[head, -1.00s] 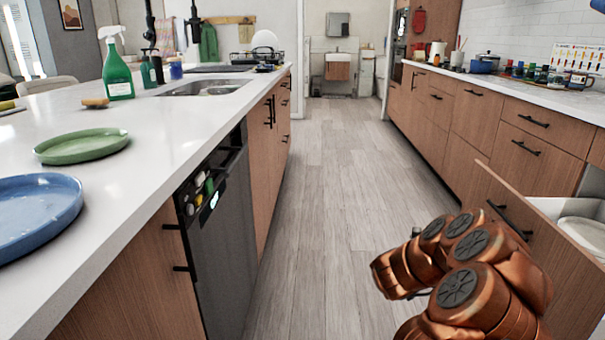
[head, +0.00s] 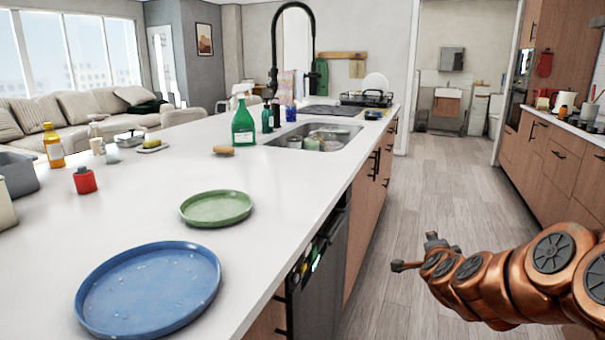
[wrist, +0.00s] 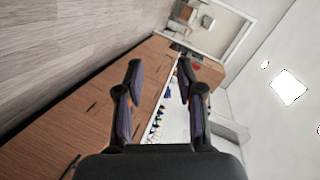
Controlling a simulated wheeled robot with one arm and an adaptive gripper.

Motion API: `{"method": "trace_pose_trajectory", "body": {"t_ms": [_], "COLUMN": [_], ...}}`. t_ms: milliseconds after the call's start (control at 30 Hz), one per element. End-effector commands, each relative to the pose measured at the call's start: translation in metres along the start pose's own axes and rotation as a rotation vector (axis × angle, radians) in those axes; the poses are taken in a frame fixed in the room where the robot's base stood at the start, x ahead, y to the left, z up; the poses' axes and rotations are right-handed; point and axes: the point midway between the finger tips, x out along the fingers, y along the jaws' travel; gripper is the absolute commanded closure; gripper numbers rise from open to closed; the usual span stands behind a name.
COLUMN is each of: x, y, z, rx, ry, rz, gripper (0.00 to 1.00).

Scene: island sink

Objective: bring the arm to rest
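My copper-coloured arm reaches in from the lower right of the head view, over the aisle floor. My gripper (head: 415,255) is at its far end, small and partly hidden by the arm. In the wrist view my gripper (wrist: 160,98) shows two dark fingers standing well apart, with nothing between them. It is open and empty, clear of the island and the cabinets.
The white island (head: 235,265) on the left holds a blue plate (head: 150,288), a green plate (head: 216,207), a green spray bottle (head: 243,125) and a sink (head: 320,137). Wooden cabinets (head: 560,170) line the right. The aisle floor (head: 440,190) between is clear.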

Motion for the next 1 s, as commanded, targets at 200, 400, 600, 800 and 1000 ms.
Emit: {"method": "trace_pose_trajectory", "body": {"t_ms": [200,400,600,800,1000], "x": [-0.07,-0.146,-0.231,-0.319,-0.407], "y": [-0.055,-0.068,-0.062,-0.046,-0.03], "z": [0.068,0.111,0.127,0.113,0.073], "rx": [-0.233,-0.469,-0.711,-0.939,-1.14], "ry": [-0.31,-0.565,-0.799,-1.007,-1.198], "rz": [0.037,0.096,0.182,0.3,0.455], "gripper": [0.63,0.63,0.63,0.63,0.63]}}
